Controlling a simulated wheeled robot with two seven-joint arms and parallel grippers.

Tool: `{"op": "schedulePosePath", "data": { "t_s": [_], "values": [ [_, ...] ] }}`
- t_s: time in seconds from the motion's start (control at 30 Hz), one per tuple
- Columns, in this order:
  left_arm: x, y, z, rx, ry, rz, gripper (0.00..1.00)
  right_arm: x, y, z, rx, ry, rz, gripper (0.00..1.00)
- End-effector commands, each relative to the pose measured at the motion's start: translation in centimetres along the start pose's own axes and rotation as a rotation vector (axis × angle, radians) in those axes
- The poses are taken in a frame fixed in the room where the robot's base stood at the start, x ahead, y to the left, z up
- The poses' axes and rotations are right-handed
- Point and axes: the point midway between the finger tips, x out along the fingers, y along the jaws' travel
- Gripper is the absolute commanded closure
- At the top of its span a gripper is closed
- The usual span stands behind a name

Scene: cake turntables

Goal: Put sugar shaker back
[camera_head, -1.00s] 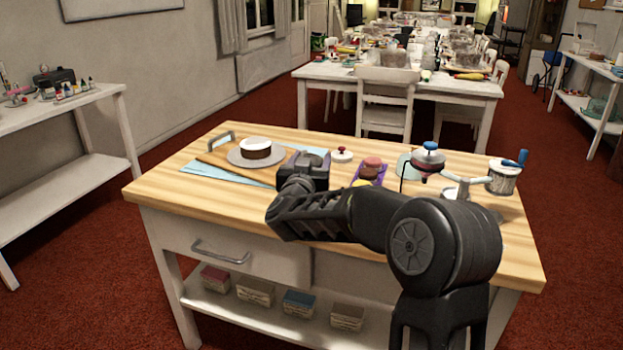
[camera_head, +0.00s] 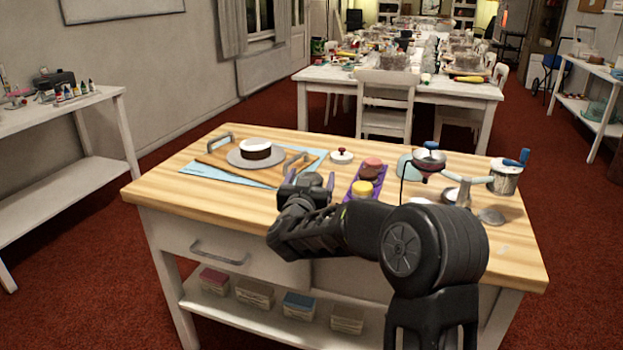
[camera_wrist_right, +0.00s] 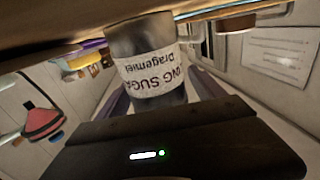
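The sugar shaker (camera_wrist_right: 150,70) is a grey metal cylinder with a pale label reading part of "ICING SUGAR". In the right wrist view, which shows the scene upside down, it lies between the two fingers of my right gripper (camera_wrist_right: 160,95), one along each side. The shaker seems upright, its base close to the wooden surface; whether it touches is unclear. In the head view my right gripper (camera_head: 312,181) is over the table's (camera_head: 225,195) front middle and largely hides the shaker. My left gripper is out of view.
A cake (camera_head: 255,149) on a grey turntable stands on a wooden board at the left. A purple tray (camera_head: 351,190) of cakes is just right of my gripper. A sieve (camera_head: 428,160) and a metal tin (camera_head: 505,178) stand at the right. The front left tabletop is clear.

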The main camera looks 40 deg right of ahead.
Motion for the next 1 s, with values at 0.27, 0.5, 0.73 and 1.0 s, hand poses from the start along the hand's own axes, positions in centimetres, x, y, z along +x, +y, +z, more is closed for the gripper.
{"op": "schedulePosePath", "data": {
  "t_s": [0.27, 0.5, 0.73, 1.0],
  "values": [
    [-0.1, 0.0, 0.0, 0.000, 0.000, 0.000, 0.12, 0.0, 0.0, -0.1, 0.000, 0.000, 0.000, 0.20],
    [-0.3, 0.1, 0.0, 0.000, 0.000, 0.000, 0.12, -1.8, -0.1, -0.3, 0.000, -0.001, -0.002, 0.20],
    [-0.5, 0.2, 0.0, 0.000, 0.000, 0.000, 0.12, -6.4, -0.1, -0.4, 0.000, 0.000, -0.003, 0.20],
    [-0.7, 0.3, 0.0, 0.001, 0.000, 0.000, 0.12, -11.1, -0.1, -0.3, 0.000, 0.000, -0.002, 0.20]
  ]
}}
